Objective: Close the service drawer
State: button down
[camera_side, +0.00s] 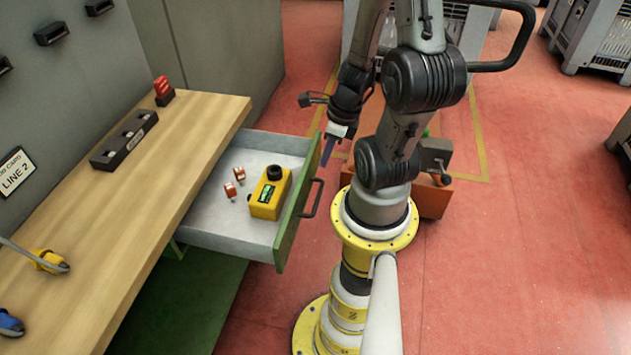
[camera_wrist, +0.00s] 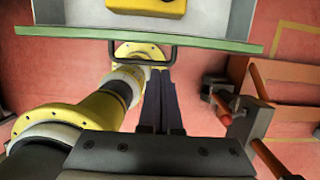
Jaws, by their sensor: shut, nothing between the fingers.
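The service drawer (camera_side: 222,233) is pulled out from under the wooden bench. Its green front panel (camera_side: 297,212) has a dark bar handle (camera_side: 314,198) on its outer face. My gripper (camera_side: 327,152) is shut and empty, pointing down just outside the far end of the drawer front. In the wrist view my closed fingers (camera_wrist: 167,75) reach toward the dark handle (camera_wrist: 141,62) on the green front (camera_wrist: 220,43). They look close to the handle's right end there; whether they touch it I cannot tell.
The drawer holds a yellow device (camera_side: 268,197) and two small red-and-white parts (camera_side: 239,173). The wooden bench top (camera_side: 130,215) lies above it. An orange cart (camera_side: 434,197) stands behind my arm. Red floor is open to the right.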

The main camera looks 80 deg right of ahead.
aim_at(242, 169)
jog(key=x, duration=1)
dwell(0.5)
dwell(0.3)
jog(key=w, duration=2)
jog(key=shift+s+r, duration=0.1)
jog(key=shift+r, duration=0.05)
